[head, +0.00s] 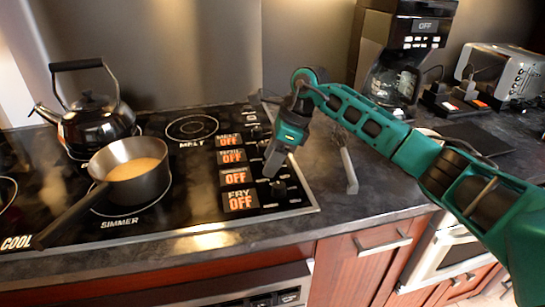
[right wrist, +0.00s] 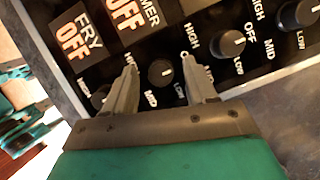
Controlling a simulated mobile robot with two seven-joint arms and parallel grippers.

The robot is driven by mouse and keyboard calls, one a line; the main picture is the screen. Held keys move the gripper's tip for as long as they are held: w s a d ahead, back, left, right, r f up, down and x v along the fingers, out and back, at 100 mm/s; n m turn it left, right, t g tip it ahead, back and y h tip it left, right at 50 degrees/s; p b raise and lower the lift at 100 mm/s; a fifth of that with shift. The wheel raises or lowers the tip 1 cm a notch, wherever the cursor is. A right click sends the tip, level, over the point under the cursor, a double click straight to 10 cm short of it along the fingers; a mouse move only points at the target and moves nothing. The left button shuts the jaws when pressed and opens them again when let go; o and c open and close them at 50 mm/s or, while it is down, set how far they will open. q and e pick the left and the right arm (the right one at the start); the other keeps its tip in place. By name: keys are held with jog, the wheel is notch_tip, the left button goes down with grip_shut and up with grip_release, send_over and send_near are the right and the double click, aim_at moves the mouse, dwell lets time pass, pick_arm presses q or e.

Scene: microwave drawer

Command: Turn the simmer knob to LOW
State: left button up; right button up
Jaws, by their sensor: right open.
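The simmer knob (right wrist: 160,72) is a small round black knob in a row of knobs. Its display, partly cut off in the right wrist view, reads "MER" and OFF (right wrist: 125,15). In the head view the matching display (head: 236,177) is lit OFF. My right gripper (right wrist: 159,63) is open, with one finger on each side of the knob and a visible gap on both sides; contact is not visible. In the head view my right gripper (head: 272,168) points down over the knob row and hides part of it. My left gripper is not in view.
The fry knob (right wrist: 100,97) sits close beside the left finger, and another knob (right wrist: 232,43) lies right of the other finger. A pan (head: 148,185) stands on the simmer burner and a black kettle (head: 97,122) behind it.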

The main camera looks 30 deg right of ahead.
jog(key=shift+c, duration=0.2)
jog(key=shift+c, duration=1.4)
grip_shut()
